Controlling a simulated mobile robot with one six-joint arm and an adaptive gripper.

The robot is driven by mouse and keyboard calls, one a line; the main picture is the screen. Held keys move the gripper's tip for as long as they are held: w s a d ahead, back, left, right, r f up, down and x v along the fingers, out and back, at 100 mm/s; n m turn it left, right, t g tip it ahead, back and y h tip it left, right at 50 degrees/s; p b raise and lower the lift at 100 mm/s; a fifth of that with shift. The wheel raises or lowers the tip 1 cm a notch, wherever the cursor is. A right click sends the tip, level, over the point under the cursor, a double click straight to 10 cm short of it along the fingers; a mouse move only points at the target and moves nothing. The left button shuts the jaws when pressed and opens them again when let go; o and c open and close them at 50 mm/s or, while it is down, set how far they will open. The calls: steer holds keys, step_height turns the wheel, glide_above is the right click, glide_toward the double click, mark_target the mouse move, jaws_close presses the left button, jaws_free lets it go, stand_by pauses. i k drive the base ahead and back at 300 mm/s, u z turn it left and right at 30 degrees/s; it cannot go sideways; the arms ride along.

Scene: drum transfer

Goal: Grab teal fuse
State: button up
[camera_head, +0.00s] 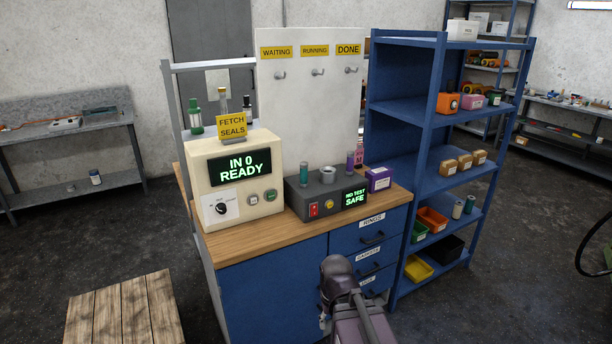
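A small teal cylinder (303,174), which looks like a teal fuse, stands upright at the left end of the dark grey tester box (329,197) on the workbench. My arm shows at the bottom centre, in front of the bench drawers. No gripper fingers can be made out, and nothing is seen held. My arm is well below and apart from the teal cylinder on the tester.
A purple cylinder (350,164) and a grey ring (327,173) are also on the tester, whose display reads "NO TEST SAFE". A cream box (237,178) reading "IN 0 READY" stands left. A purple box (378,179) sits right. The blue rack (427,121) flanks the bench; a wooden pallet (124,310) lies lower left.

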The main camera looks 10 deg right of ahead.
mark_target(304, 166)
steer(key=z, duration=0.25)
steer(key=i, duration=0.95)
steer(key=u, duration=0.25)
